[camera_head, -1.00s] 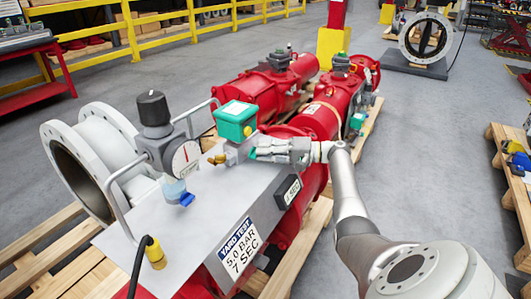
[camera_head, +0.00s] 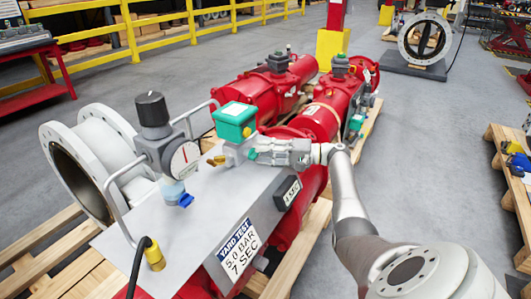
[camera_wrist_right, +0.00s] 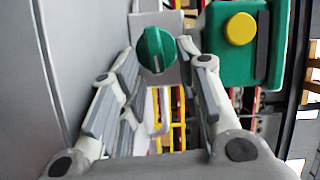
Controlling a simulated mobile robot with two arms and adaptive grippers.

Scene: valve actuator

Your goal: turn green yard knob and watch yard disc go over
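The green knob (camera_wrist_right: 155,50) sits on a grey block and shows upright between my right fingertips in the right wrist view. In the head view the knob (camera_head: 252,154) is partly hidden by my right gripper (camera_head: 262,152). My right gripper (camera_wrist_right: 157,48) is open, with one finger on each side of the knob and small gaps showing. A green box (camera_head: 236,121) stands just beside the knob. In the wrist view a round yellow disc (camera_wrist_right: 240,29) shows on that box; I cannot tell whether it is the yard disc. My left gripper is not in view.
A pressure gauge with a red needle (camera_head: 185,160) and a grey handle rail (camera_head: 118,205) stand on the grey panel (camera_head: 165,230). A YARD TEST label (camera_head: 240,248) is on the front. Red actuator cylinders (camera_head: 262,92) lie behind. Open floor (camera_head: 430,150) is at right.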

